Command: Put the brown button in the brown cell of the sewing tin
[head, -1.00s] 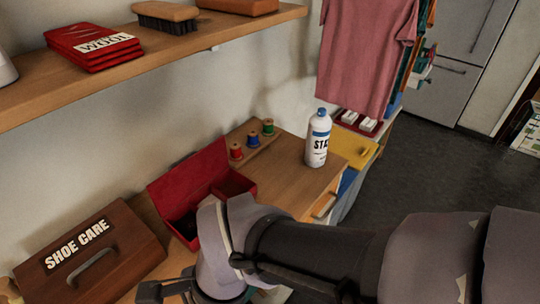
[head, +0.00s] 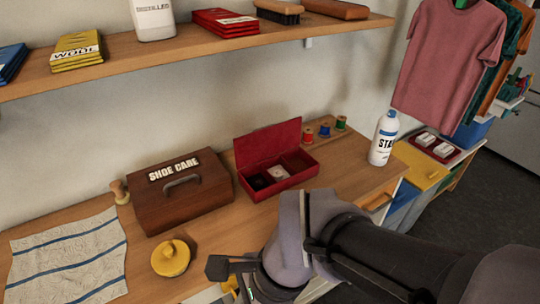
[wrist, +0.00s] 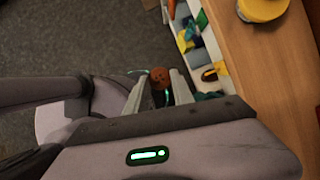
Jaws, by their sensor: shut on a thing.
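The sewing tin (head: 300,181) is a red box with its lid up, on the wooden counter. It has dark cells; one holds a pale item and the left one looks dark, and I cannot tell which cell is brown. My gripper (wrist: 160,88) is shut on the brown button (wrist: 159,76), a round reddish-brown disc between the fingertips in the wrist view. In the head view my gripper is at the lower middle, in front of the counter edge and apart from the tin; the button is hidden there.
An open drawer (wrist: 196,50) with coloured items lies beside my gripper. A yellow lidded pot (head: 170,257), a brown shoe care box (head: 182,205) and a striped cloth (head: 68,262) stand left of the tin. A shelf (head: 200,53) hangs above.

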